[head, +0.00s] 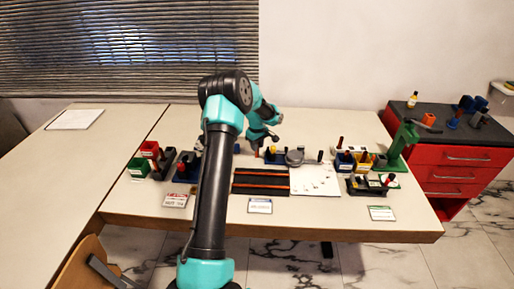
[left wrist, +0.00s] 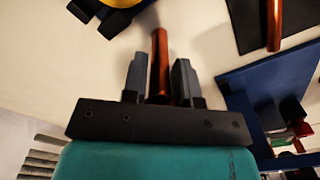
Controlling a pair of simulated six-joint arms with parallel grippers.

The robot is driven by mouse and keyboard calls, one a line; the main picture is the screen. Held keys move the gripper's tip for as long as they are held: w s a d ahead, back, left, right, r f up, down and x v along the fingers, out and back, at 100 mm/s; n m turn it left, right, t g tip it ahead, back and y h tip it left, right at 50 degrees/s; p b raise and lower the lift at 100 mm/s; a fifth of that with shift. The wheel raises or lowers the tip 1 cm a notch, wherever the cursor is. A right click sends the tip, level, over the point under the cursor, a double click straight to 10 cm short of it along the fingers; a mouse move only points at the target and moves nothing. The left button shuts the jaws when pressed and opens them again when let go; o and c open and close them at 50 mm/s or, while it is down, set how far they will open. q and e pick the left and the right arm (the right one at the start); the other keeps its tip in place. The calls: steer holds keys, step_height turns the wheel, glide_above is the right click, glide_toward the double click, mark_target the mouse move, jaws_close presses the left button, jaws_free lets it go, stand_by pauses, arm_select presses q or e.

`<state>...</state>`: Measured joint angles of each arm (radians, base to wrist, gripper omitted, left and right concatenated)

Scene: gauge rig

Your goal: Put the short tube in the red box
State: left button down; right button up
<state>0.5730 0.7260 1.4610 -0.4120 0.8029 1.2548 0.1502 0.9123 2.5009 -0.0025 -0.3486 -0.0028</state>
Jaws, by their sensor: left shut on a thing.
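My left gripper (left wrist: 160,60) is shut on an orange-brown tube (left wrist: 159,42) in the left wrist view, with the tube standing out between the two grey fingers. In the head view my left gripper (head: 262,141) is above the back middle of the table, and the tube in it is too small to make out. I cannot tell the tube's full length. A small red box (head: 149,149) stands at the left of the table, well to the left of the gripper. My right gripper is not in view.
A green box (head: 138,168) stands in front of the red box. A dark tray (head: 261,181) with long orange-brown strips lies mid-table. A white board (head: 315,180) is beside it. Blue and yellow boxes and a green stand (head: 401,146) are at the right. The table front is mostly clear.

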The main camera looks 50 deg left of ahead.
arm_select(q)
steer(key=shift+r, duration=0.1)
steer(key=shift+r, duration=1.6)
steer(key=shift+s+d+r, duration=0.15)
steer(key=shift+d, duration=0.05)
steer(key=s+d+r, duration=0.1)
steer(key=s+d, duration=0.9)
steer(key=d, duration=0.1)
steer(key=shift+d+r, duration=0.15)
steer(key=shift+d, duration=0.25)
